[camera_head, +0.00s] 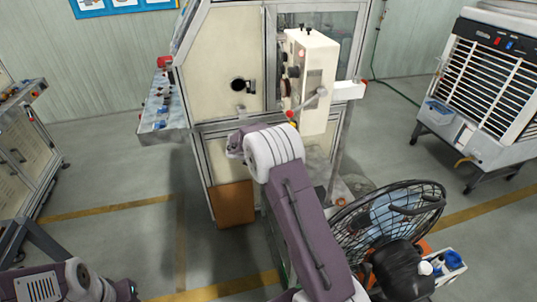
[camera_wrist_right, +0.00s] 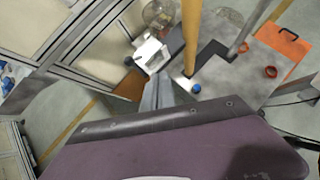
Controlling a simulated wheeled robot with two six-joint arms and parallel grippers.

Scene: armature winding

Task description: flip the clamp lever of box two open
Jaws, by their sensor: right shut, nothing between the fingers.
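A cream control box (camera_head: 318,85) is mounted on the front of the machine cabinet (camera_head: 222,60) in the head view. A grey lever (camera_head: 311,104) crosses its lower side, and a small red and yellow knob (camera_head: 292,116) shows near its lower left. I cannot tell whether this is box two, or which part is its clamp lever. My right arm reaches up below this box, and its gripper is hidden there in the head view. In the right wrist view my right gripper (camera_wrist_right: 157,92) is shut and empty, near a white block-like part (camera_wrist_right: 150,53). My left gripper is out of view.
A black fan (camera_head: 390,222) stands right of my right arm. An air cooler (camera_head: 485,85) is at the far right.

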